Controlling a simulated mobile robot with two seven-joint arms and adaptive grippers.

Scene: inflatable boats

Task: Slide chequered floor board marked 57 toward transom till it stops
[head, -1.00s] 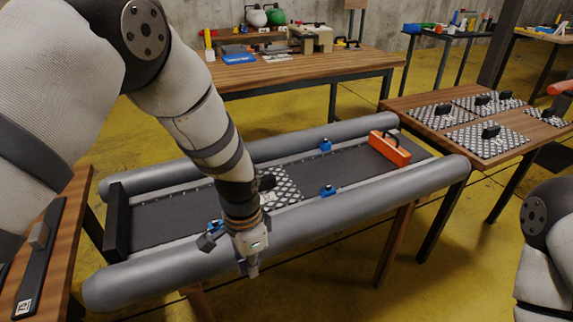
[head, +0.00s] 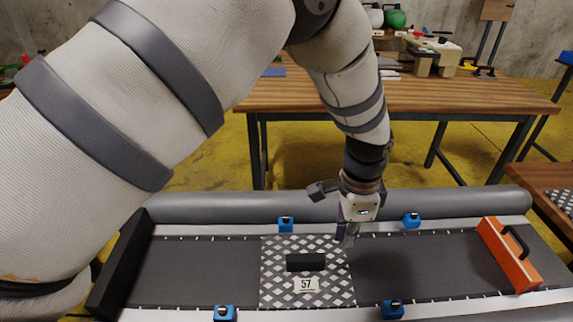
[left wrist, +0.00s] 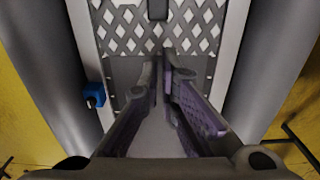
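The chequered floor board marked 57 (head: 275,272) lies flat on the boat's dark floor, between the blue clamps, with a black handle on top. It also shows at the top of the left wrist view (left wrist: 122,38). A black upright panel (head: 122,262), which looks like the transom, crosses the boat's left end, with bare floor between it and the board. My left gripper (head: 346,238) points down at the board's right edge, away from the panel. Its fingers are together and hold nothing; I cannot tell whether they touch the board. My right gripper is out of view.
Blue clamps (head: 286,224) stand along both sides of the floor strip. An orange block with a black handle (head: 510,255) crosses the right end. The grey far tube (head: 240,206) runs behind. A wooden workbench (head: 440,97) stands beyond it.

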